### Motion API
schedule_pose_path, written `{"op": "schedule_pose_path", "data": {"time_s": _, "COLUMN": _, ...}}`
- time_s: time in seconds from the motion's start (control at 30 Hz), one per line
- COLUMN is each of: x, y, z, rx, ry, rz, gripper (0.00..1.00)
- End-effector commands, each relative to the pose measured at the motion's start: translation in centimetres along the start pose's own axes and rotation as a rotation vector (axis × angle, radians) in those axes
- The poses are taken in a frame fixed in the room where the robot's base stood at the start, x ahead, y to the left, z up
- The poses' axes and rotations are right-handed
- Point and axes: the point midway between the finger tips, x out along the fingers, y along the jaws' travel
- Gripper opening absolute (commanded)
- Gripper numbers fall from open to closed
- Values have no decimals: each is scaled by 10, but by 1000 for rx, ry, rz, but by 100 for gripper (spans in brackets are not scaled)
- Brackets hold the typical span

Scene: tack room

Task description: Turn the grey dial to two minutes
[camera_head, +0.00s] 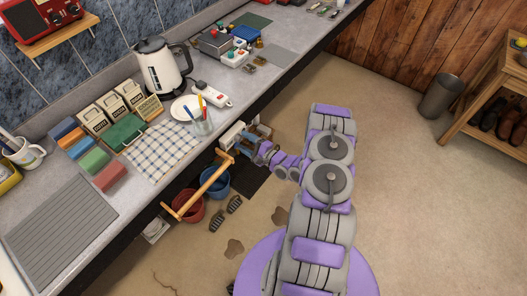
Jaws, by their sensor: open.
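My gripper (246,138) is at the end of my purple and grey arm, low beside the counter's front edge. Its jaws are open and small in this view. A white box-like thing (230,134) is at the counter's front edge, right by the jaws. I cannot tell whether the jaws touch it. No grey dial can be made out clearly; if it is on this white thing, its face and setting are too small or hidden by the gripper.
A wooden rail (205,187) juts out below, above red and blue buckets (216,182).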

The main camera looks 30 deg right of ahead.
Motion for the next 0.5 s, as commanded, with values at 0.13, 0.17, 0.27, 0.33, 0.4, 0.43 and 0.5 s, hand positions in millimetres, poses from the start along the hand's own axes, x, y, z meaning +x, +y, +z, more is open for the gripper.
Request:
{"op": "schedule_pose_path", "data": {"time_s": 0.13, "x": -22, "y": -1, "z": -2, "rx": 2, "ry": 4, "rz": -3, "gripper": 58}}
{"op": "schedule_pose_path", "data": {"time_s": 0.17, "x": -27, "y": -2, "z": -2, "rx": 2, "ry": 6, "rz": -3, "gripper": 58}}
{"op": "schedule_pose_path", "data": {"time_s": 0.27, "x": -45, "y": -2, "z": -2, "rx": 1, "ry": 5, "rz": -3, "gripper": 58}}
{"op": "schedule_pose_path", "data": {"time_s": 0.33, "x": -57, "y": -2, "z": -2, "rx": 1, "ry": 5, "rz": -3, "gripper": 58}}
{"op": "schedule_pose_path", "data": {"time_s": 0.4, "x": -68, "y": -2, "z": -3, "rx": 1, "ry": 6, "rz": -4, "gripper": 58}}
{"op": "schedule_pose_path", "data": {"time_s": 0.43, "x": -74, "y": -2, "z": -3, "rx": 1, "ry": 5, "rz": -4, "gripper": 58}}
{"op": "schedule_pose_path", "data": {"time_s": 0.5, "x": -85, "y": -2, "z": -3, "rx": 0, "ry": 6, "rz": -4, "gripper": 58}}
